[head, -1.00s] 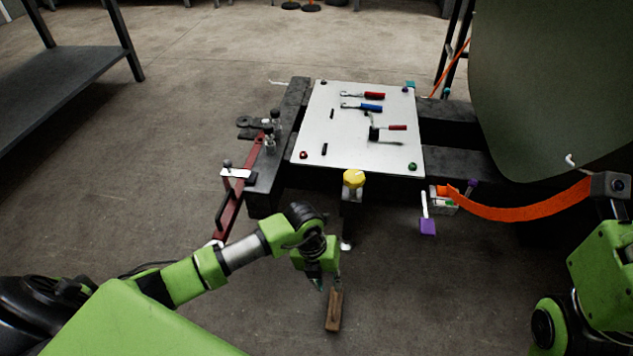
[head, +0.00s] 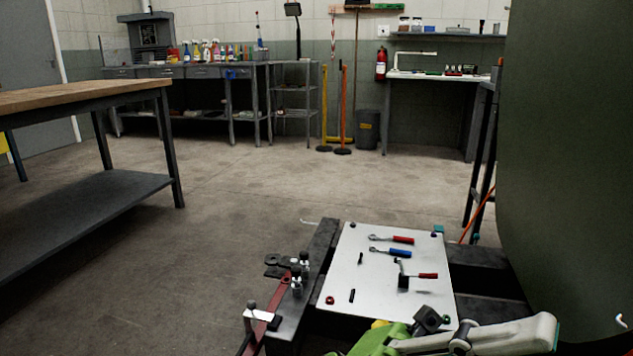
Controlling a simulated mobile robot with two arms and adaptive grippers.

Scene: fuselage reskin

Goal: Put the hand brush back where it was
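The hand brush is not visible in the head view now. Neither of my grippers shows. Part of one of my arms, green and pale grey, crosses the bottom right in front of the near edge of a white panel (head: 378,290); I cannot tell which arm it is. What my grippers hold now is hidden.
Red-handled (head: 402,240) and blue-handled tools (head: 398,252) lie on the panel. A wooden-topped workbench (head: 80,96) stands left. A large dark green curved panel (head: 565,170) blocks the right. Open floor (head: 300,180) leads to benches and shelves along the back wall.

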